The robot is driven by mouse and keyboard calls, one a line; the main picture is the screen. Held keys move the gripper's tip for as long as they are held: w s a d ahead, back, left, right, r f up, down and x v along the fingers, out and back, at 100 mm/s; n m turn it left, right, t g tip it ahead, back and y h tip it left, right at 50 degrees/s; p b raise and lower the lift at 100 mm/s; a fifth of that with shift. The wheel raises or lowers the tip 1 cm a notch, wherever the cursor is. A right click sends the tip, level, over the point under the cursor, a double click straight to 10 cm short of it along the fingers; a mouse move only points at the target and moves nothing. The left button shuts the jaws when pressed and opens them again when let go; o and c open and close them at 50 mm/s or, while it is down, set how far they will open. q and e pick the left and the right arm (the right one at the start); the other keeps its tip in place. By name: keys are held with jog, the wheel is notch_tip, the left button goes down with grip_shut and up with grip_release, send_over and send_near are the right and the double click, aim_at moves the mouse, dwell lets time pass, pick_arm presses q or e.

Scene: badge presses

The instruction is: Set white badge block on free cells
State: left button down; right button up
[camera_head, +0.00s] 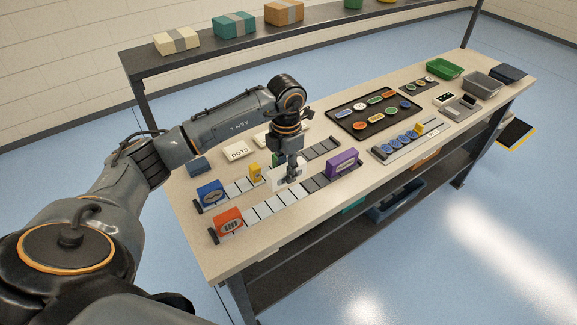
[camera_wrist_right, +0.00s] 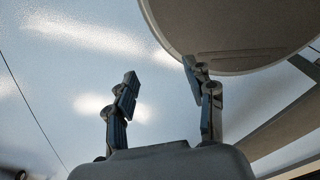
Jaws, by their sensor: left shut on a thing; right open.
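My left gripper (camera_head: 291,174) points down over the two cell strips and is shut on the white badge block (camera_head: 276,183). The block is partly hidden by the fingers; I cannot tell whether it touches the cells. The front strip (camera_head: 265,208) has an orange block (camera_head: 228,220) at its left and a purple block (camera_head: 342,163) towards its right, with bare grey cells between. The back strip (camera_head: 232,190) carries a blue block (camera_head: 210,193) at its left and a small yellow block (camera_head: 255,172). My right gripper (camera_wrist_right: 161,86) is open and empty, with blue floor behind it.
A white sign marked DOTS (camera_head: 237,152) lies behind the strips. A black tray (camera_head: 347,125) with several coloured badges, a rack of blue round badges (camera_head: 400,139) and a green bin (camera_head: 444,70) stand further right. A raised shelf (camera_head: 340,16) runs along the back.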

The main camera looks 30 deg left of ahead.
pick_arm(q)
notch_tip(320, 180, down, 5)
jog(key=b, duration=0.3)
jog(key=shift+r, duration=0.2)
jog(key=shift+d+f+b, duration=0.1)
jog(key=shift+f+b, duration=0.5)
jog(key=shift+f, duration=0.3)
pick_arm(e)
jog(key=f, duration=0.3)
jog(key=d+f, duration=0.1)
jog(key=f, duration=0.1)
jog(key=shift+s, duration=0.35)
pick_arm(q)
jog(key=shift+f, duration=0.2)
pick_arm(e)
jog(key=shift+d+f, duration=0.15)
jog(key=shift+f, duration=0.05)
pick_arm(q)
jog(key=c, duration=1.3)
grip_release()
jog(key=o, duration=0.3)
pick_arm(e)
jog(key=shift+d, duration=0.25)
jog(key=shift+r, duration=0.1)
